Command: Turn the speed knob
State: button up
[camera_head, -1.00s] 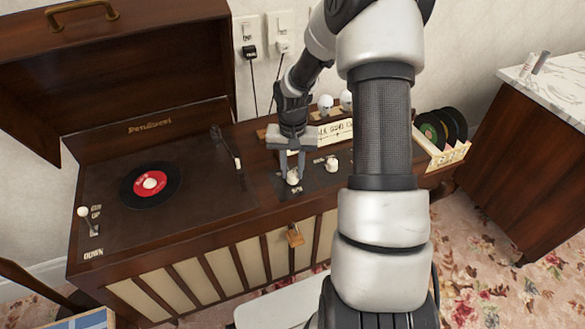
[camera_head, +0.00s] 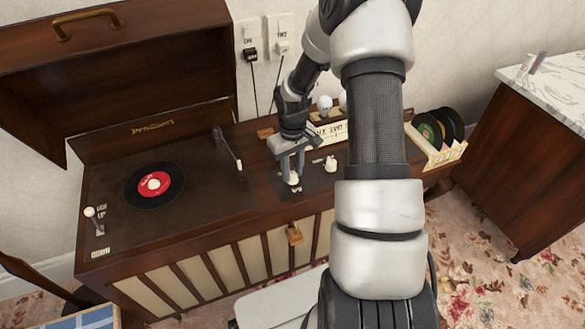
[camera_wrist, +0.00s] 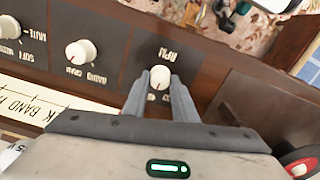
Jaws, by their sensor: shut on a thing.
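The speed knob (camera_wrist: 160,76) is a small cream-white knob on a dark panel. Its label, upside down in the wrist view, appears to read RPM. My gripper (camera_wrist: 160,82) has its two grey fingers on either side of the knob, shut on it. In the head view, my gripper (camera_head: 291,174) points down onto the same knob (camera_head: 293,179), at the front of the console, right of the turntable. The fingers partly cover the knob there.
A second white knob (camera_head: 331,165) sits just right, with more along the panel in the wrist view. The turntable's red-labelled record (camera_head: 154,185) and tonearm (camera_head: 228,148) lie left. A crate of records (camera_head: 437,145) stands right. My arm hides part of the console.

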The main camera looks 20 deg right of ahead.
aim_at(293, 174)
dwell(0.3)
jog(key=o, duration=1)
jog(key=shift+o, duration=0.2)
jog(key=shift+r, duration=0.15)
notch_tip(293, 174, up, 17)
jog(key=p, duration=0.3)
jog(key=shift+r, duration=0.15)
